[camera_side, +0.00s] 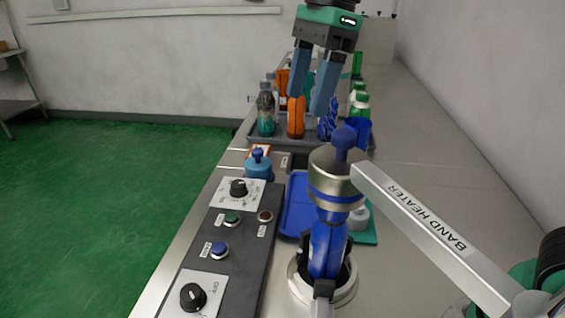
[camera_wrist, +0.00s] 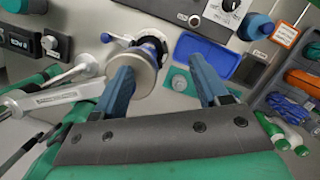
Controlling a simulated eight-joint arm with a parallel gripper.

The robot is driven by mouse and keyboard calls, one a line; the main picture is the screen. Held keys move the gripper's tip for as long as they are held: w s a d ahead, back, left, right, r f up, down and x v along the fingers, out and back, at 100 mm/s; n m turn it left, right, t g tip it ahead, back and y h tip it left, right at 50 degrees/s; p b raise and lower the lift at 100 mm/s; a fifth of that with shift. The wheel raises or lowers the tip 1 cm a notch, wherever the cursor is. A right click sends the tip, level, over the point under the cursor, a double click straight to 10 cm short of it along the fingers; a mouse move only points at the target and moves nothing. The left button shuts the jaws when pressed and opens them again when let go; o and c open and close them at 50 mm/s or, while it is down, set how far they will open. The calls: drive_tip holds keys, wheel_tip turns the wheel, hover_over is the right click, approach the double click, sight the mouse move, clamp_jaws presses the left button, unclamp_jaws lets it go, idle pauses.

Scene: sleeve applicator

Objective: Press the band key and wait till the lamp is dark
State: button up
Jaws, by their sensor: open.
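A dark control panel (camera_side: 238,278) lies along the left edge of the bench. It carries a blue button (camera_side: 219,249), a green button (camera_side: 232,217) and a small round brownish-red lamp (camera_side: 265,216) that shows no bright glow. Their labels are too small to read, so I cannot tell which button is the band key. The arm labelled BAND HEATER (camera_side: 430,222) ends at a metal ring (camera_side: 334,178) around the top of a blue bottle (camera_side: 326,248). My gripper (camera_side: 306,105) is open and empty, high above the bench and away from the buttons; its fingers spread in the wrist view (camera_wrist: 160,68).
The panel also has two black knobs (camera_side: 193,296) on white plates. A blue tray (camera_side: 298,205) lies right of the panel. A grey tray (camera_side: 250,128) with bottles and an orange item (camera_side: 296,118) is at the back. The bench at right is mostly clear.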

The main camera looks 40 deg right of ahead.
clamp_jaws()
idle(1.5)
